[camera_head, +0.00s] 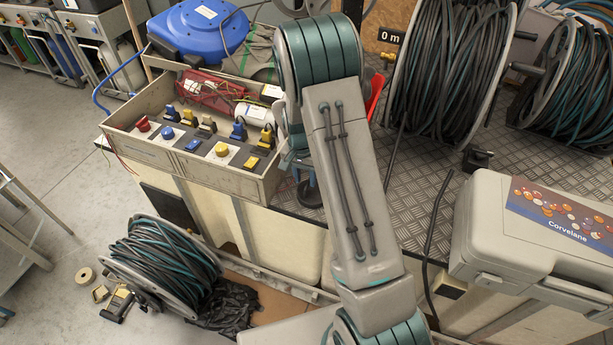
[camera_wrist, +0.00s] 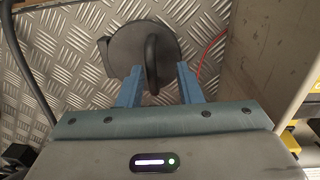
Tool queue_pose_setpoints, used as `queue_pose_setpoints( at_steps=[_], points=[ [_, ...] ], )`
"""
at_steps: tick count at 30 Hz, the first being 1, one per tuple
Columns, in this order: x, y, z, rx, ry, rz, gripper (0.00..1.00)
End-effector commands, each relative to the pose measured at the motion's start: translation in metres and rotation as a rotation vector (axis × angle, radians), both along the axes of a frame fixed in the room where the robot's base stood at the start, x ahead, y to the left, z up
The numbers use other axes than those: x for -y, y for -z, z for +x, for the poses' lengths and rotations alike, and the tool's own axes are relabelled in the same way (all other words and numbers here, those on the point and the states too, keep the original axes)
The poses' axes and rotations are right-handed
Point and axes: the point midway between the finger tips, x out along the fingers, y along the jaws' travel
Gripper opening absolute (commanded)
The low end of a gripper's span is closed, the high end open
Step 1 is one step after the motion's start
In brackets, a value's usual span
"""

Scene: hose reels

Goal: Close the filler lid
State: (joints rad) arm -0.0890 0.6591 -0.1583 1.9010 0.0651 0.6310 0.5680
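The filler lid (camera_wrist: 127,47) is a dark round disc on the metal plate floor in the wrist view, with a raised dark loop handle (camera_wrist: 152,62) and a small block at its left edge. I cannot tell how far the lid stands open. My gripper (camera_wrist: 160,69) has two blue fingers apart, one on each side of the handle's near end, with visible gaps. Nothing is clamped between them. In the head view my arm hides most of the gripper, and a dark round part, likely the lid (camera_head: 309,194), shows only partly beside it.
A control box (camera_head: 240,178) with switches stands left of my gripper. A blue reel (camera_head: 198,27) lies behind it. Large hose reels (camera_head: 447,70) stand at the back right, and a grey case (camera_head: 520,245) sits at the right. A thin red wire (camera_wrist: 209,55) runs near the right finger.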

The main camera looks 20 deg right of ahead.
Motion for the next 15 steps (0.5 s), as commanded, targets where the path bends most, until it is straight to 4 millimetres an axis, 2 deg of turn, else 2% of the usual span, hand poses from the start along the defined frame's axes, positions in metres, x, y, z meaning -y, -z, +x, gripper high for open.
queue_pose_setpoints(
  at_steps=[8,11,15],
  points=[
    [0.003,-0.005,0.000,0.000,0.006,-0.001,0.32],
    [0.003,-0.016,0.001,0.003,0.005,-0.001,0.32],
    [0.000,-0.044,0.003,0.007,0.004,-0.001,0.32]
  ],
)
